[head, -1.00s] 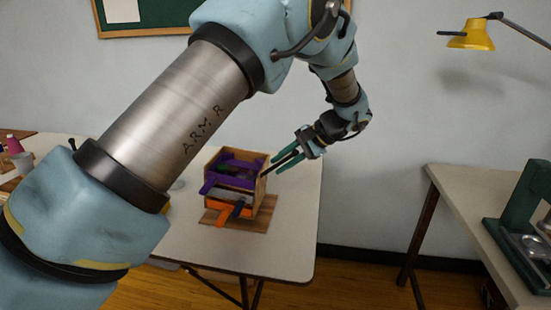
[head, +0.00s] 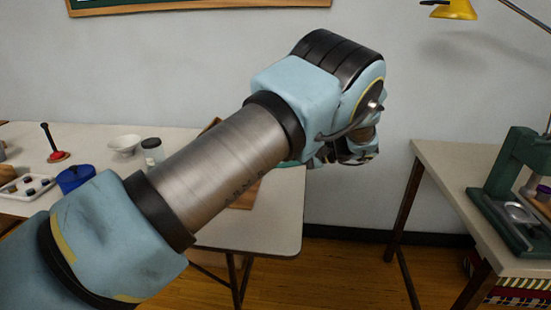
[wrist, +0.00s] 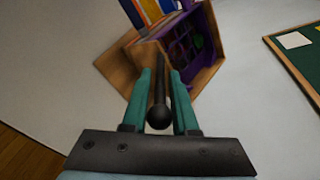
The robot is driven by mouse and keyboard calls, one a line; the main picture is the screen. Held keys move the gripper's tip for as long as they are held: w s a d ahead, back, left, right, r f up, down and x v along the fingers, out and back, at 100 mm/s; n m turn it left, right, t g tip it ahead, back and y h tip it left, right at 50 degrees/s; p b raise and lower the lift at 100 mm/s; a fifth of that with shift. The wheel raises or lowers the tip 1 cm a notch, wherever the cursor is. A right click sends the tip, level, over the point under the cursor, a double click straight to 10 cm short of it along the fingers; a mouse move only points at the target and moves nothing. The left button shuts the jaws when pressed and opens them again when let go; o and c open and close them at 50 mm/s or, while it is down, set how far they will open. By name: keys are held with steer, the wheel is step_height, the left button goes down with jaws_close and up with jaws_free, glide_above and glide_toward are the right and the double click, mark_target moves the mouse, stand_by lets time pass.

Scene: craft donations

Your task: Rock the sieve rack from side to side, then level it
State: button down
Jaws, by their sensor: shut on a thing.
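The sieve rack is a wooden frame with purple, orange and other coloured trays. In the wrist view its wooden side (wrist: 118,68) and purple tray (wrist: 182,50) stand just beyond my gripper (wrist: 161,73). The green fingers are shut on the rack's dark handle (wrist: 158,95), a rod with a round ball end. In the head view my arm hides nearly all of the rack. Only a slanted wooden edge (head: 212,125) and part of the wooden base board (head: 246,196) show. The rack looks tilted, though its exact angle is hidden.
The pale table (head: 270,225) also holds a white bowl (head: 124,145), a jar (head: 152,150), a blue pot (head: 75,178) and a red-based stamp (head: 57,156) at left. A second table (head: 450,170) with a green press (head: 515,165) stands at right, across a floor gap.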

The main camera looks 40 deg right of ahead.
steer(key=shift+f, duration=0.35)
steer(key=shift+s+f, duration=0.1)
steer(key=shift+f, duration=0.05)
steer(key=c, duration=0.9)
jaws_free()
steer(key=shift+d, duration=0.1)
steer(key=shift+b+v, duration=1.55)
steer(key=shift+v, duration=3.8)
steer(key=shift+f, duration=0.2)
